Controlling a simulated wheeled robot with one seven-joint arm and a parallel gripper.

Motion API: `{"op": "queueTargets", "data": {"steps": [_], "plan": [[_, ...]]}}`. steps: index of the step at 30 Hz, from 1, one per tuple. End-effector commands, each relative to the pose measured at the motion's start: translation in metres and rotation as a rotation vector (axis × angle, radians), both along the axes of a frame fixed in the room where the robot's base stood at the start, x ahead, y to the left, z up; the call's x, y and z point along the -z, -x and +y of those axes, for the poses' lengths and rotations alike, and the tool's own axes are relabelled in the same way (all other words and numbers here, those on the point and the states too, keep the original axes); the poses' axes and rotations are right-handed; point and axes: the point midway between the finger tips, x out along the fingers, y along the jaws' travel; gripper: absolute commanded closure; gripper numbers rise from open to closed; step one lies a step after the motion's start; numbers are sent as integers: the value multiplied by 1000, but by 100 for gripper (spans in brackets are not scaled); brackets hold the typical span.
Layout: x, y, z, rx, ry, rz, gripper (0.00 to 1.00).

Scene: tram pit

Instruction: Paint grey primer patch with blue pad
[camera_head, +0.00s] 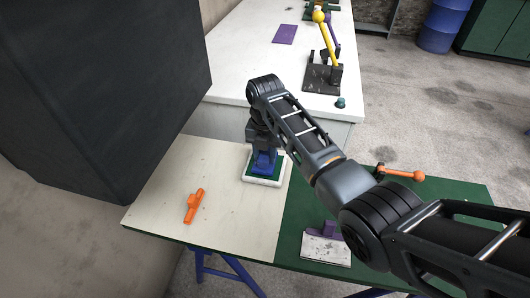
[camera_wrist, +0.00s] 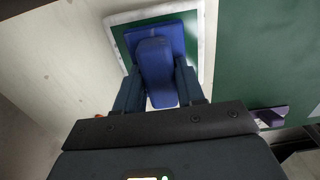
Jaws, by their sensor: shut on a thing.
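My gripper (camera_head: 262,146) points down over the worktable and is shut on the blue pad (camera_head: 264,160). In the wrist view the pad's handle (camera_wrist: 156,72) sits between the two fingers (camera_wrist: 158,88), and its wider flat part (camera_wrist: 180,36) reaches past the handle. The pad is over a shallow white-rimmed tray (camera_head: 248,179) with a dark green inside. The tray's rim also shows in the wrist view (camera_wrist: 206,50). Whether the pad touches the tray's inside I cannot tell. I cannot make out a grey primer patch for certain.
An orange tool (camera_head: 194,206) lies on the pale left half of the table. On the green right half are a purple-handled whitish plate (camera_head: 322,249) and an orange-handled tool (camera_head: 400,174). A large dark box (camera_head: 105,85) stands left. A white bench (camera_head: 240,60) stands behind.

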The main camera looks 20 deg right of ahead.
Motion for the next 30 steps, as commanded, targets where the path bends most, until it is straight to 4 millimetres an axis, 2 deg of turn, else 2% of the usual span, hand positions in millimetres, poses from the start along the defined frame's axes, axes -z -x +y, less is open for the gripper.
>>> {"op": "queueTargets", "data": {"steps": [30], "plan": [[9,0,0,0,0,0,86]]}}
